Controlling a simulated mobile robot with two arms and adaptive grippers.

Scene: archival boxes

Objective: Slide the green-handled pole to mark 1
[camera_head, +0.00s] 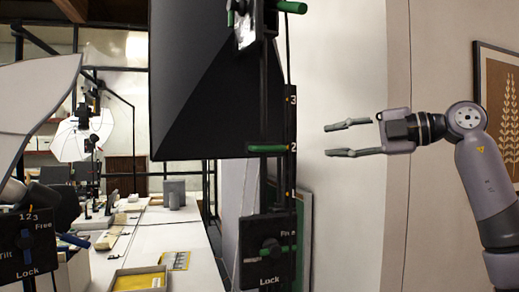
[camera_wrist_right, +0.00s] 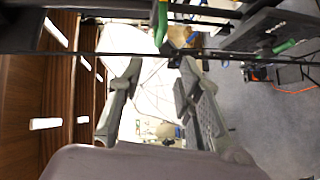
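In the head view a dark upright pole (camera_head: 291,122) carries the numbers 3 and 2, with a further mark lower down that I cannot read. A green handle (camera_head: 267,148) sticks out sideways from it, level with mark 2. My right gripper (camera_head: 335,139) is open and empty, to the right of the pole and about level with mark 2, apart from it. In the right wrist view a green handle (camera_wrist_right: 161,24) shows beyond the open fingers (camera_wrist_right: 160,65), with nothing between them. My left gripper is not in view.
A large black softbox (camera_head: 205,80) stands left of the pole. A panel (camera_head: 268,252) labelled Free and Lock sits low on the pole. Another green handle (camera_head: 290,7) is at the top. A white table (camera_head: 185,238) lies left; a picture (camera_head: 500,110) hangs right.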

